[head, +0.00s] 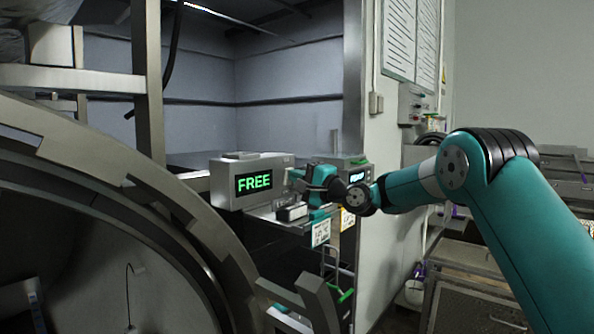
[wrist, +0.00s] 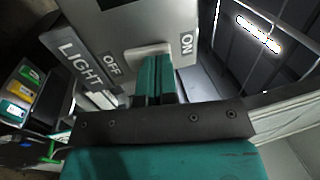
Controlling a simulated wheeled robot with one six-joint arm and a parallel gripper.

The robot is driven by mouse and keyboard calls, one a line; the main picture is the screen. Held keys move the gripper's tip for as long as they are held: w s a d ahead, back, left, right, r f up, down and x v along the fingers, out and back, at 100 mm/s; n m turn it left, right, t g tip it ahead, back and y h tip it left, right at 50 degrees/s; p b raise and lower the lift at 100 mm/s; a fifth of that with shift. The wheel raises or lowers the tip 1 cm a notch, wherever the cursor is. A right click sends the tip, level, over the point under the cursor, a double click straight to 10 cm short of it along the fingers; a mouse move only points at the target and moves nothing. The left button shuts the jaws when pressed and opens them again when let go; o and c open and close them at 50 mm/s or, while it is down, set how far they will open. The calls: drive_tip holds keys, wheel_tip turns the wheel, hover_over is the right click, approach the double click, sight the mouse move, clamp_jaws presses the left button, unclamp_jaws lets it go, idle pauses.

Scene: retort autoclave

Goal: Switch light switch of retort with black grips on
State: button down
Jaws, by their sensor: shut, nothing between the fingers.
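In the wrist view, a grey box face carries a white light switch (wrist: 146,49) between an OFF label (wrist: 112,63) on its left and an ON label (wrist: 187,45) on its right. A LIGHT label (wrist: 82,64) is at the left. My gripper (wrist: 156,62) is shut and empty, its teal fingertips right in front of the switch. The fingers hide most of the switch, so its position and any contact cannot be told. In the head view, my gripper (head: 296,176) is at the right side of the grey box with a green FREE display (head: 254,183). Black grips are not distinguishable.
A large round metal retort rim (head: 165,197) fills the left of the head view. A second box with a lit display (head: 357,175) stands behind my gripper. Coloured tags (head: 321,232) hang below. A white wall post (head: 382,150) stands close to the right.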

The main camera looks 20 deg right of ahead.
idle(0.3)
drive_tip(key=p, duration=0.1)
drive_tip(key=r+g+p, duration=0.1)
drive_tip(key=p, duration=0.1)
drive_tip(key=r+h+p, duration=0.1)
drive_tip(key=p, duration=0.1)
drive_tip(key=shift+w+a+g, duration=0.25)
drive_tip(key=shift+w+g, duration=0.05)
drive_tip(key=shift+f+b, duration=0.45)
drive_tip(key=shift+s, duration=0.1)
drive_tip(key=r+b+v, duration=0.2)
drive_tip(key=b+v, duration=0.3)
drive_tip(key=v, duration=0.8)
drive_tip(key=shift+s+d+r+b, duration=0.3)
drive_tip(key=shift+d+r+b, duration=0.05)
drive_tip(key=shift+r, duration=0.05)
